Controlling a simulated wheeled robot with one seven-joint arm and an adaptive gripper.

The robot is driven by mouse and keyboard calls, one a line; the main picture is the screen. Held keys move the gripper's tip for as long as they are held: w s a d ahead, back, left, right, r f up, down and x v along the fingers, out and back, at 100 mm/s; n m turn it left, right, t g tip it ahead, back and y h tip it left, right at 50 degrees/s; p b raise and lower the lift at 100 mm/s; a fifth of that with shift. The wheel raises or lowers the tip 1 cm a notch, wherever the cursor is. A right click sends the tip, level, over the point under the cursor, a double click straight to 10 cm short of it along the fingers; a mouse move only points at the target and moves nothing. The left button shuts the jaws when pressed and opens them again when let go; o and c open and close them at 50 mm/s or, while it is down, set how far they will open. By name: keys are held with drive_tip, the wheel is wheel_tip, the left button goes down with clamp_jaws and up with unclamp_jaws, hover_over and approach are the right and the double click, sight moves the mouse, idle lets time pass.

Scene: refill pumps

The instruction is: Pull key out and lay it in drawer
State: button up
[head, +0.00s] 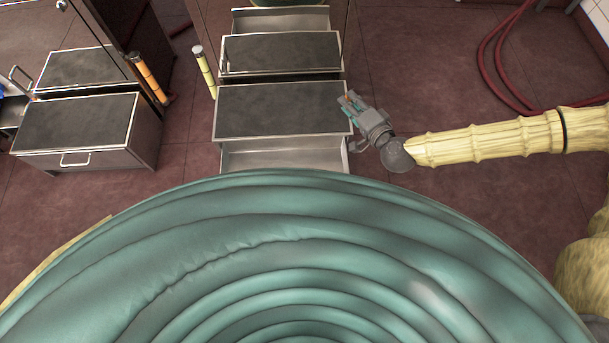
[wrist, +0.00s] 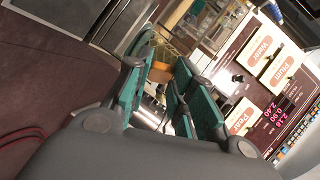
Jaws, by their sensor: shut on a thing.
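My gripper (head: 350,106) is at the right edge of the middle cabinet's dark top, with its teal fingers pointing up and left. The fingers also show in the wrist view (wrist: 165,85). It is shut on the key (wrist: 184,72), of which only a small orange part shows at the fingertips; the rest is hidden. The open metal drawer (head: 262,160) juts from the front of the middle cabinet, left of and below my gripper in the head view. The part of its inside that shows looks empty, and a large teal ribbed shape hides its front.
A second cabinet (head: 75,122) stands at the left. Orange (head: 150,78) and yellow (head: 205,72) posts stand between the cabinets. A red hose (head: 490,65) lies at the upper right. The wrist view shows a panel (wrist: 262,85) labelled Water, Plum and Pear.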

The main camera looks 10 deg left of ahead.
drive_tip(key=s+a+f+n+g+b, duration=0.1)
drive_tip(key=a+f+n+g+b, duration=0.55)
drive_tip(key=f, duration=0.45)
drive_tip(key=s+a+f+n+g+b, duration=0.2)
drive_tip(key=a+f+n+g+b, duration=0.3)
drive_tip(key=f+n+b, duration=0.45)
wheel_tip(320, 180, down, 21)
drive_tip(key=s+a+n+g+h+b, duration=0.1)
drive_tip(key=n+h+b, duration=0.1)
drive_tip(key=n+b, duration=1)
drive_tip(key=shift+s+f+g+h+b, duration=0.15)
drive_tip(key=shift+s+g+h+b, duration=0.25)
drive_tip(key=shift+b, duration=2.15)
drive_tip(key=shift+f, duration=0.1)
drive_tip(key=shift+f+b, duration=2.95)
drive_tip(key=shift+f, duration=0.95)
drive_tip(key=o, duration=1)
drive_tip(key=shift+c, duration=0.2)
